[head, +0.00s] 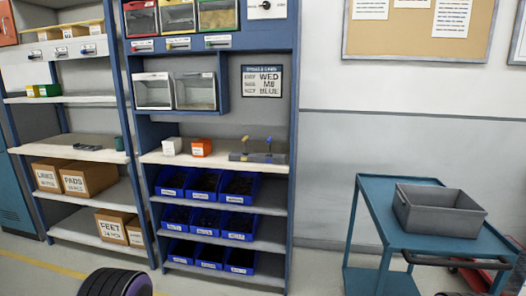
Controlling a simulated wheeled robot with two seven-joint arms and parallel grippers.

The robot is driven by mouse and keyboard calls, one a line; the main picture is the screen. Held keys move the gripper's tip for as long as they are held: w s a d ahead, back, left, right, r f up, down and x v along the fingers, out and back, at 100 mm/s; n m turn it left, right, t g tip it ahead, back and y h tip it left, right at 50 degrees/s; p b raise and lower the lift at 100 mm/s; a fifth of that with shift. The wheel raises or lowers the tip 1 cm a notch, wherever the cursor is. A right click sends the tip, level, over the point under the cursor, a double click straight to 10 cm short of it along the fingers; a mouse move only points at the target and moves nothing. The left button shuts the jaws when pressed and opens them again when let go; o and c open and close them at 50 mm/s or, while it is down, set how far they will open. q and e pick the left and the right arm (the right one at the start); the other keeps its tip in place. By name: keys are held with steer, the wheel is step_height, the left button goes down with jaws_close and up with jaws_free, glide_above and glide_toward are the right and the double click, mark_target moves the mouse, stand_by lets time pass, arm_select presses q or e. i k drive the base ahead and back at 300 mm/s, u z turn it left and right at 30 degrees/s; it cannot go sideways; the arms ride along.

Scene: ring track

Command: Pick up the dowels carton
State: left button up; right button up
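No carton in view has a readable "dowels" label. A small white carton (172,146) and a small orange carton (202,148) stand side by side on the middle shelf of the blue rack; their print is too small to read. On the left rack, brown cartons read PADS (87,179) and FEET (115,226). Another brown carton (46,175) beside PADS has a label I cannot read surely. Neither of my grippers is in view.
Blue bins (205,184) fill the lower shelves of the blue rack. A dark holder (258,157) with upright tools stands right of the small cartons. A blue cart (425,240) with a grey open tray (438,208) stands at right. Floor is clear between rack and cart.

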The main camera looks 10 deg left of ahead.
mark_target(202, 147)
steer(key=u, duration=0.35)
steer(key=i, duration=0.3)
steer(key=u, duration=0.85)
steer(key=i, duration=1.85)
steer(key=z, duration=1.1)
steer(key=i, duration=0.6)
steer(key=z, duration=0.75)
